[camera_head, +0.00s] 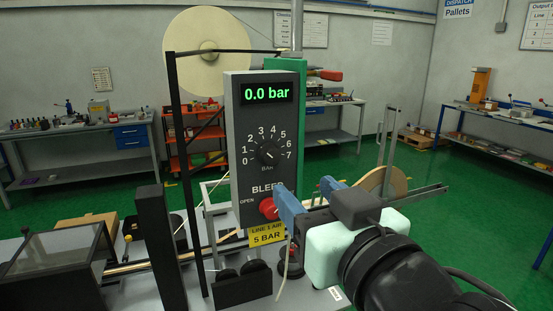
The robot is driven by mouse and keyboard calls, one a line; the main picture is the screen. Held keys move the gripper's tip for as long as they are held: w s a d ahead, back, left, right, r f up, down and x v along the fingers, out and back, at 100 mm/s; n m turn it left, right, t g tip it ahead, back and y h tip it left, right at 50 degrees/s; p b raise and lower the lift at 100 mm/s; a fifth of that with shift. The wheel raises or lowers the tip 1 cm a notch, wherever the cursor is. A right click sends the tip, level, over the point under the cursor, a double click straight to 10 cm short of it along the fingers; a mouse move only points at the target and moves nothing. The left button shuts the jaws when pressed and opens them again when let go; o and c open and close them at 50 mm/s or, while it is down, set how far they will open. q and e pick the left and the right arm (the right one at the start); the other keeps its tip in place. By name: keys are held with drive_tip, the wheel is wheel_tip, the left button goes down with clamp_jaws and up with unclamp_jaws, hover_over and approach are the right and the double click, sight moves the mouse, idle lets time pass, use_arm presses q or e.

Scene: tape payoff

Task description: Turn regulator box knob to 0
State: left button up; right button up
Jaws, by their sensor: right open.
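The dark grey regulator box (236,190) stands upright in the middle, its display (267,93) reading 0.0 bar. Its black knob (269,152) sits inside a dial marked 0 to 7 BAR; its pointer is too small to read surely. Below it is a red bleed knob (268,208), with OPEN printed to its left. My right gripper (305,193), with blue fingers, is open at the box's lower right. Its nearer finger overlaps the red knob's right edge in the picture; I cannot tell whether they touch. The black knob is clear of the fingers. My left gripper is out of view.
A yellow LINE 1 AIR 5 BAR label (267,234) is below the red knob. A thin black post (181,190) stands left of the box, and a large tape reel (208,72) is behind it. A green column (291,75) rises behind the box.

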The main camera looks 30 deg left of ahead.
sight(273, 159)
drive_tip(key=p+x, duration=0.6)
drive_tip(key=x, duration=0.4)
drive_tip(key=shift+w+r, duration=0.2)
drive_tip(key=shift+w+a+f+p, duration=0.2)
drive_tip(key=shift+w+a+p, duration=0.25)
drive_tip(key=shift+a, duration=0.05)
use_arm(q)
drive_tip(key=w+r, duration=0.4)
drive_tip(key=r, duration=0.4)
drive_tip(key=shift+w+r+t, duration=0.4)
use_arm(e)
drive_tip(key=shift+s, duration=0.1)
drive_tip(key=shift+c, duration=0.4)
drive_tip(key=c, duration=1)
